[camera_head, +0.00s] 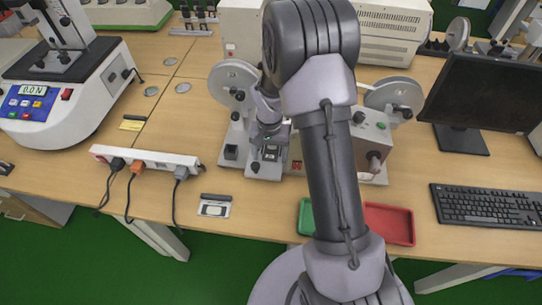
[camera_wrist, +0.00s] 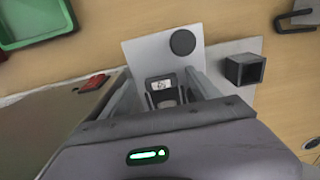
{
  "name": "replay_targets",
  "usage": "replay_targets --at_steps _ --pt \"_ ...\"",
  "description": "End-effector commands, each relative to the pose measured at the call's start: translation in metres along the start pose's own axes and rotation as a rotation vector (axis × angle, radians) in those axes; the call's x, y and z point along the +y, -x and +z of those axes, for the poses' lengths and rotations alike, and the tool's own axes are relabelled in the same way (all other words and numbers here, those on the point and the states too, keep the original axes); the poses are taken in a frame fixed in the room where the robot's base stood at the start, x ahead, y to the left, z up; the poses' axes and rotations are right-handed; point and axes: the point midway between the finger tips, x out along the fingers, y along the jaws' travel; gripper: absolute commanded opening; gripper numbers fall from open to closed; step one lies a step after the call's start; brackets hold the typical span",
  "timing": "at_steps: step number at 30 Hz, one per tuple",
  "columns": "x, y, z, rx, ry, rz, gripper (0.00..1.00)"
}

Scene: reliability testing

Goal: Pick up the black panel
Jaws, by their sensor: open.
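A small black panel (camera_head: 271,153) with a pale, display-like window lies on the grey fixture of the test machine at the middle of the bench. In the wrist view the black panel (camera_wrist: 162,85) shows between my fingers, its lower part hidden by my gripper's body. My gripper (camera_wrist: 160,77) is open, with one finger to each side of the panel. I cannot tell whether either finger touches it. In the head view my gripper (camera_head: 269,139) is over the fixture, partly hidden behind my arm.
The test machine has wheels (camera_head: 233,80) and a control box (camera_head: 370,140) close to the arm. A green tray (camera_head: 305,216) and a red tray (camera_head: 389,224) lie at the bench's front edge. A power strip (camera_head: 147,157) is left; a monitor (camera_head: 485,92) and keyboard (camera_head: 487,205) are right.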

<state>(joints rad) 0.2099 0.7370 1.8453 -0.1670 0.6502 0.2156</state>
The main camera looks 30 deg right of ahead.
Motion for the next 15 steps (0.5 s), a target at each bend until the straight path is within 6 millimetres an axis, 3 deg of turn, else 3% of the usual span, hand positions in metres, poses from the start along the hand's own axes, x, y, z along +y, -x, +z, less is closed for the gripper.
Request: replay_targets --at_steps 5,6,15 --pt "-0.0003 -0.0017 -0.0005 0.001 0.000 -0.001 0.71" --pt "-0.0003 -0.0016 -0.0005 0.001 0.000 -0.001 0.67" --pt "-0.0003 -0.0014 -0.0005 0.001 0.000 0.000 0.08"
